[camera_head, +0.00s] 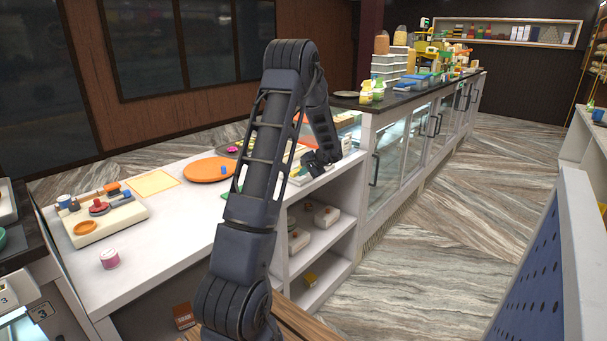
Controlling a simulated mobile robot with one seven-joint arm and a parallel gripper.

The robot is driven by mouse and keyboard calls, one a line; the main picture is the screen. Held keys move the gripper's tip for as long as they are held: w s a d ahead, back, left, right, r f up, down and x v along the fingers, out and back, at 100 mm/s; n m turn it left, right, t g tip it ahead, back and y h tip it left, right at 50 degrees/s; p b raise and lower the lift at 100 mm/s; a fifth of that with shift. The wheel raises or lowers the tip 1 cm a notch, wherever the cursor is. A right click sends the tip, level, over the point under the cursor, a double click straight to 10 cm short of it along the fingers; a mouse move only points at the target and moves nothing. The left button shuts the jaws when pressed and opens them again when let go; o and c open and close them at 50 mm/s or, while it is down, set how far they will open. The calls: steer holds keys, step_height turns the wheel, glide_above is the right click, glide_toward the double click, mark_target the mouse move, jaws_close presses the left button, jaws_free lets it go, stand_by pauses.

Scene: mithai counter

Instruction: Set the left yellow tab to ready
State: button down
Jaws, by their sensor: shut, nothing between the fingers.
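My gripper (308,172) is shut and empty, low over the right end of the white counter (175,245). It is small and dark in this view, and my arm crosses in front of the counter. A pale, flat item (299,180) lies right by the gripper; whether they touch I cannot tell. I cannot make out the left yellow tab; details near the gripper are too small or hidden behind my arm.
Shelves below hold boxes. A glass display case (395,160) adjoins at right.

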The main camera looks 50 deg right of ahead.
mark_target(295, 171)
steer(key=shift+w+r, duration=0.1)
steer(key=shift+w, duration=1.65)
steer(key=shift+a, duration=0.1)
steer(key=s, duration=0.5)
steer(key=shift+r, duration=0.1)
steer(key=v, duration=0.9)
steer(key=shift+s, duration=0.2)
steer(key=shift+r, duration=0.2)
